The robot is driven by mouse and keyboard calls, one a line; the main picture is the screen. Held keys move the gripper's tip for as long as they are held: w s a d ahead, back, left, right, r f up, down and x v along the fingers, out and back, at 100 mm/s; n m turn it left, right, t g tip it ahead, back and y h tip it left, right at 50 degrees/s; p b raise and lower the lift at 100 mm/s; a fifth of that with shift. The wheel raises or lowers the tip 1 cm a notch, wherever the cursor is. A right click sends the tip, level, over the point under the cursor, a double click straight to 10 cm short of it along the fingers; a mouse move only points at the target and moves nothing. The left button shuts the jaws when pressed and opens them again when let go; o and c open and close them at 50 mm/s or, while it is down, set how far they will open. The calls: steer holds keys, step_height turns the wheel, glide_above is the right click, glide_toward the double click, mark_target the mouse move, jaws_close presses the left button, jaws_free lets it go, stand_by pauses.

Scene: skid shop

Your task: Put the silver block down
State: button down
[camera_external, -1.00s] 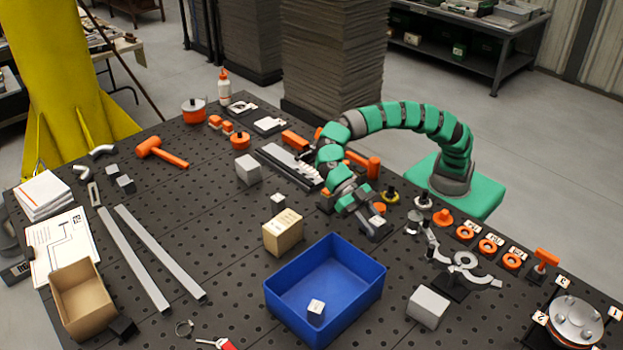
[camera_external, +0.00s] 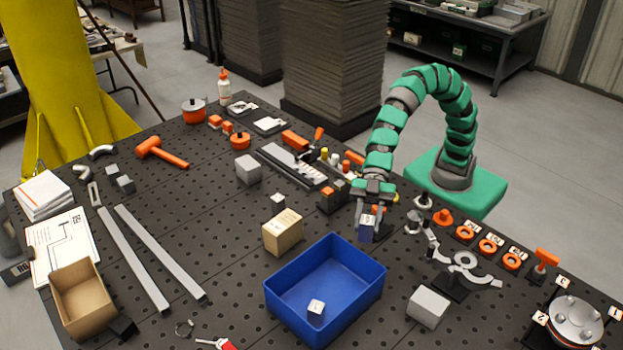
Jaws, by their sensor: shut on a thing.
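My gripper (camera_external: 371,211) points down over the table, just behind the blue bin's far right corner. It is shut on a small block (camera_external: 366,230), which I take for the silver block; its near face looks dark blue-grey in shade. The jaws partly hide its top. I cannot tell whether its underside touches the table. Other grey blocks stand apart from the gripper: one (camera_external: 248,169) left of centre, a smaller one (camera_external: 277,202) behind the cardboard box, and one (camera_external: 428,306) right of the bin.
A grey bracket (camera_external: 463,262) and orange rings (camera_external: 488,246) lie to the right. Bare perforated table (camera_external: 210,235) lies left of the box.

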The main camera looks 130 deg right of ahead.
steer(key=shift+s+d+m+t+h, duration=0.1)
steer(key=shift+s+m+t+h, duration=0.15)
steer(key=shift+m+h, duration=0.25)
steer(key=shift+s+d+m+t+h, duration=0.1)
steer(key=shift+s+m+t+h, duration=0.15)
steer(key=shift+m+h, duration=0.25)
steer(key=s+d+f+m+h+b, duration=0.3)
steer(key=s+d+f+m+h, duration=0.3)
steer(key=d+f+m+h, duration=0.2)
steer(key=shift+s+d+f+h, duration=0.3)
steer(key=shift+d+f+h, duration=0.1)
steer(key=shift+d+f, duration=0.8)
steer(key=shift+a+f, duration=0.15)
steer(key=shift+f, duration=0.05)
